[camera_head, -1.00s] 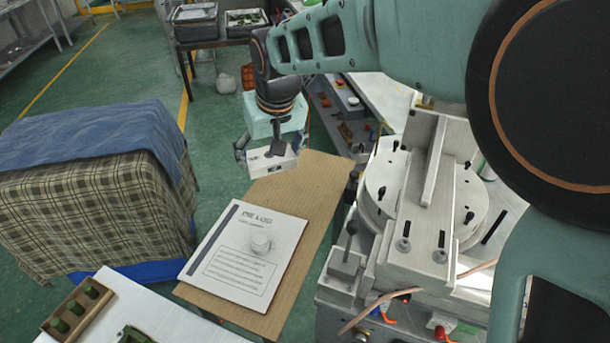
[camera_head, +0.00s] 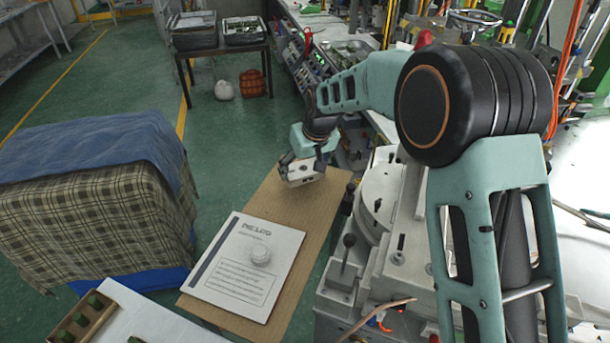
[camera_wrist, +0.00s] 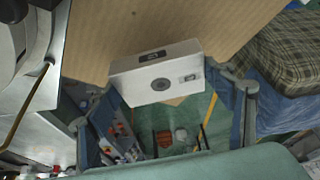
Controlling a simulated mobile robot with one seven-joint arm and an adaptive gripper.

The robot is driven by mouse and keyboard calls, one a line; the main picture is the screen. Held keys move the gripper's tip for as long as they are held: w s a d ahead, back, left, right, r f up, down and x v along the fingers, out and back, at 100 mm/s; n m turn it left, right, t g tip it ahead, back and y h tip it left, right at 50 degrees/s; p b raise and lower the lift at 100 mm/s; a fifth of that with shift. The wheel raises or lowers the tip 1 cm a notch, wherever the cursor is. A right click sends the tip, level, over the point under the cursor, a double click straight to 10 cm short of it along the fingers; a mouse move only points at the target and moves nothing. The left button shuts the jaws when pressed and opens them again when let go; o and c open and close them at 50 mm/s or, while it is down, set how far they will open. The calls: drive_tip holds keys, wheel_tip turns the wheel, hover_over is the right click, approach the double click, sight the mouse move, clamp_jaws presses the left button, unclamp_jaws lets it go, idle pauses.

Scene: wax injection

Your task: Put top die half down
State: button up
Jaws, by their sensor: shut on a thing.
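The top die half is a pale silver-grey block (camera_head: 301,176) with a dark round hole. My gripper (camera_head: 303,163) is shut on it, with one finger at each end. In the head view the block is over the far end of a brown board-topped table (camera_head: 225,318). I cannot tell whether it touches the board. In the wrist view the block (camera_wrist: 135,87) shows its holed face and a small dark marking, with the brown surface behind it and the green floor past the edge. The underside of the block is hidden.
A die log sheet (camera_head: 222,277) with a white round object (camera_head: 260,252) on it lies on the near part of the table. A grey machine (camera_head: 372,262) stands close on the right, and a cloth-covered stack (camera_head: 95,215) on the left. Board around the sheet is bare.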

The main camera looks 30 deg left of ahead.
sight(306, 172)
drive_tip(key=shift+w+f, duration=0.15)
drive_tip(key=shift+f, duration=1.45)
drive_tip(key=shift+f, duration=0.1)
drive_tip(key=shift+f, duration=0.2)
drive_tip(key=o, duration=1.4)
drive_tip(key=shift+r, duration=0.1)
drive_tip(key=shift+r, duration=0.1)
drive_tip(key=shift+r, duration=0.2)
drive_tip(key=b+v, duration=0.1)
drive_tip(key=v, duration=1)
drive_tip(key=shift+d+r, duration=0.15)
drive_tip(key=shift+r, duration=0.2)
